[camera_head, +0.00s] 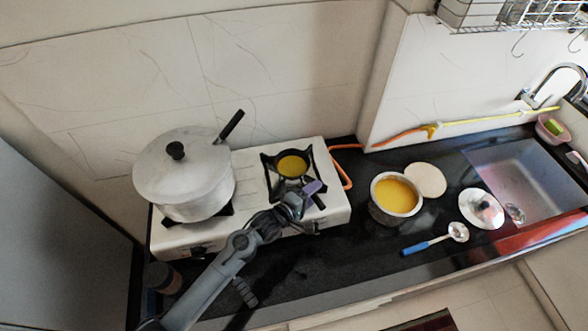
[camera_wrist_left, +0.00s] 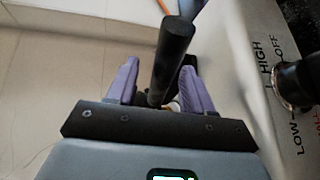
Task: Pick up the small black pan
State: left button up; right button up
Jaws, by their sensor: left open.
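The small black pan (camera_head: 291,179), with yellow food in it, sits on the right burner of the white stove. Its dark handle points toward the front of the stove, partly hidden by my gripper in the head view. My left gripper (camera_head: 307,194), with purple fingers, is open just in front of the pan. In the left wrist view, the round black handle (camera_wrist_left: 172,55) stands between the two open fingers of my left gripper (camera_wrist_left: 160,68). The gap to each finger suggests they are not closed on it. My right gripper is not in view.
A large lidded pot (camera_head: 190,190) stands on the left burner. A steel pot of yellow food (camera_head: 381,212), a round board (camera_head: 427,180), a blue-handled ladle (camera_head: 425,245) and a lid (camera_head: 478,214) lie right of the stove (camera_head: 170,243). A stove knob (camera_wrist_left: 296,85) is close by.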

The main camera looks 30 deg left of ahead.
pick_arm(q)
jog(key=shift+c, duration=0.5)
grip_shut()
jog(key=shift+r, duration=0.15)
jog(key=shift+r, duration=0.45)
jog(key=r, duration=0.3)
jog(key=shift+d+r, duration=0.2)
jog(key=shift+d, duration=0.1)
jog(key=s+d+r, duration=0.1)
jog(key=d+r, duration=0.5)
jog(key=d, duration=0.5)
jog(key=shift+r+b, duration=0.3)
jog(key=shift+b, duration=0.15)
